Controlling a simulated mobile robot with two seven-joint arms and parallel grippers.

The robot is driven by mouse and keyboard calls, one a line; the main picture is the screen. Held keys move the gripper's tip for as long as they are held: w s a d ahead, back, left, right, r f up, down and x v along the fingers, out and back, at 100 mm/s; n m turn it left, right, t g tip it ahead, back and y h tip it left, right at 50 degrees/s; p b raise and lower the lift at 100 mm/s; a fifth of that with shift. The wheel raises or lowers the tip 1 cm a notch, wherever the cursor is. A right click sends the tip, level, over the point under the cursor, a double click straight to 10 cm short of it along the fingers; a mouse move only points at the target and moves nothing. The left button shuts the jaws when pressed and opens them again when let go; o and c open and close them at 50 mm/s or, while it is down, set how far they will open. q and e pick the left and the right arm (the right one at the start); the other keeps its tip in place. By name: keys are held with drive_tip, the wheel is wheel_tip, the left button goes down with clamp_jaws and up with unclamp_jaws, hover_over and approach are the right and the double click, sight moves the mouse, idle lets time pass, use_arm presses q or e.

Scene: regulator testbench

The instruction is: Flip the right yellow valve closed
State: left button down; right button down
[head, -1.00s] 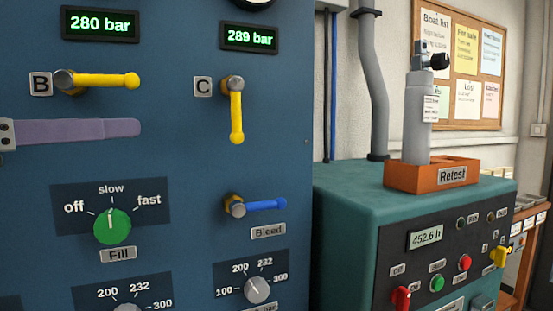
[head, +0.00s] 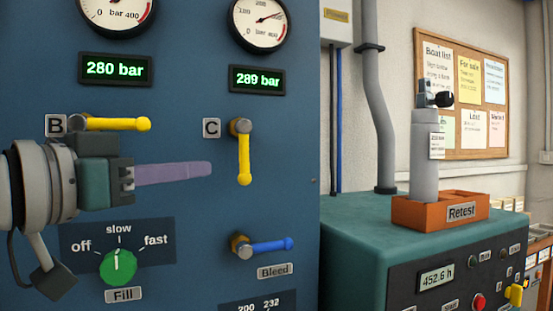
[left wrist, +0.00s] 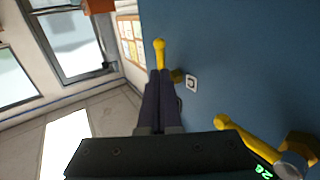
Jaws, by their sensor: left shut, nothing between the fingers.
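The right yellow valve C (head: 243,158) is on the blue panel with its handle pointing straight down from the pivot. In the left wrist view its yellow handle (left wrist: 159,52) shows just past my fingertips, its pivot partly hidden by them. My left gripper (head: 208,168), with purple fingers, is shut and empty. In the head view its tips are left of the valve C handle, with a gap between them in the picture. In the left wrist view the shut fingers (left wrist: 160,74) point towards the handle. My right gripper is not in view.
Yellow valve B (head: 115,124) points right, just above my left gripper; it also shows in the left wrist view (left wrist: 245,137). The blue Bleed valve (head: 268,245) is below valve C. The green Fill knob (head: 118,267) is below my gripper. A teal cabinet (head: 350,230) stands right.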

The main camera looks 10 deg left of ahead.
sight(241, 165)
use_arm(q)
drive_tip(key=x, duration=0.6)
drive_tip(key=shift+w+p, duration=0.1)
drive_tip(key=shift+p, duration=0.2)
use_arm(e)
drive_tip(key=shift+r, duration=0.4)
use_arm(q)
drive_tip(key=shift+f, duration=0.1)
